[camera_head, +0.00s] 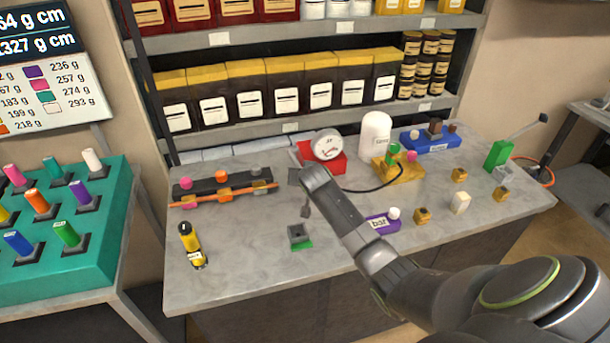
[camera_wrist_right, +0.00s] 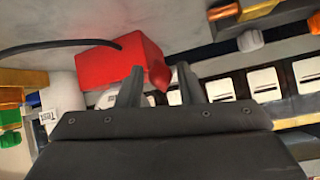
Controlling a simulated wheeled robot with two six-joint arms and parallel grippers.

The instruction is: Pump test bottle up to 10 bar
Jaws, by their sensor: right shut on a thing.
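The white test bottle (camera_head: 376,136) stands upright at the back of the grey table, right of a round pressure gauge (camera_head: 327,145) on a red block (camera_head: 337,163). My right gripper (camera_head: 300,178) reaches to the front left of the red block. In the right wrist view, its fingers (camera_wrist_right: 157,92) are at the red block (camera_wrist_right: 108,68) and shut on part of it; the exact contact is partly hidden. The bottle shows partly at the left (camera_wrist_right: 62,95). A green pump (camera_head: 498,155) with a long lever stands at the far right. My left gripper is not in view.
A yellow valve block (camera_head: 398,170) with green and pink knobs joins a black hose. A blue block (camera_head: 430,141), a purple "bar" block (camera_head: 380,222) and small yellow pieces lie around. A dark rack (camera_head: 222,185) is left.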

